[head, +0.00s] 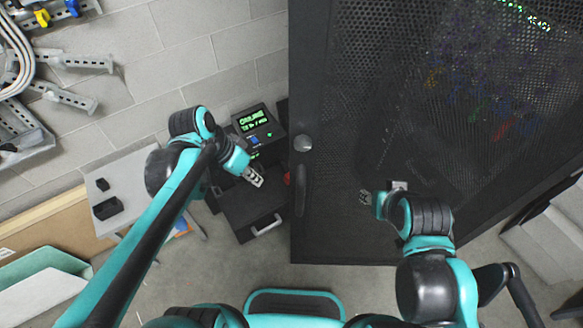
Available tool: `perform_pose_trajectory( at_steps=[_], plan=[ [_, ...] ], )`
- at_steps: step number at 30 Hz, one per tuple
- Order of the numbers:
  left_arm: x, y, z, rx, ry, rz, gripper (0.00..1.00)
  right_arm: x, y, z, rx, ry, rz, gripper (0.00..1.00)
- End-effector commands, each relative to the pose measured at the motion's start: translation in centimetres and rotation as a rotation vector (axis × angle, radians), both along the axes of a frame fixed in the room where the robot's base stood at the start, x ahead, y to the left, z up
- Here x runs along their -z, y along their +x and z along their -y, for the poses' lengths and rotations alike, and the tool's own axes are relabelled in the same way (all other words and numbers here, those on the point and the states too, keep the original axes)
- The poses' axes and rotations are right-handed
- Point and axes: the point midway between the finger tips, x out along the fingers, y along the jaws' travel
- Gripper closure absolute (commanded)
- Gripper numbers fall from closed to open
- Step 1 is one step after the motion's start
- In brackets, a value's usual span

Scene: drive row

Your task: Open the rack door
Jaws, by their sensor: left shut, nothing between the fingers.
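The rack door (340,150) is a tall black perforated panel at the middle right of the head view, and it looks closed. A round silver knob (303,143) and a dark upright handle (301,190) sit near its left edge. My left gripper (254,177) is shut and empty, to the left of the handle and apart from it in the picture. My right gripper (365,197) is in front of the lower door, right of the handle. Its fingers are small and dark against the mesh, so whether they are open is unclear.
A black unit with a green-lit display (253,120) stands left of the door, above a dark drawer with a silver pull (267,225). A grey panel (125,185) with small black parts is farther left. Grey floor is clear below the door.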

Motion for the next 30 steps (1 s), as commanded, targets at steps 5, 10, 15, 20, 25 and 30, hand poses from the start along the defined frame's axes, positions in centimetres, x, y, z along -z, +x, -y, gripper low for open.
perform_pose_trajectory(
  at_steps=[5, 10, 15, 20, 25, 30],
  plan=[
    [-4.0, 2.2, 1.7, 0.249, -0.119, -0.062, 1.00, -5.3, 0.0, 0.0, 0.000, 0.000, 0.000, 0.60],
    [-5.5, 3.2, 2.7, 0.458, -0.235, -0.078, 1.00, -7.9, 0.0, 0.0, 0.000, 0.000, 0.000, 0.60],
    [-5.6, 3.5, 3.1, 0.545, -0.287, -0.076, 1.00, -8.5, 0.0, 0.0, 0.000, 0.000, 0.000, 0.60],
    [-4.2, 3.2, 4.0, 0.555, -0.292, -0.074, 1.00, -8.0, 0.0, 0.0, 0.000, 0.000, 0.000, 0.60],
    [-1.6, 2.7, 5.8, 0.554, -0.290, -0.075, 1.00, -7.3, 0.0, 0.0, 0.000, 0.000, 0.000, 0.60],
    [0.7, 2.2, 7.5, 0.551, -0.290, -0.075, 1.00, -6.7, 0.0, 0.0, 0.000, 0.000, 0.000, 0.60]
  ],
)
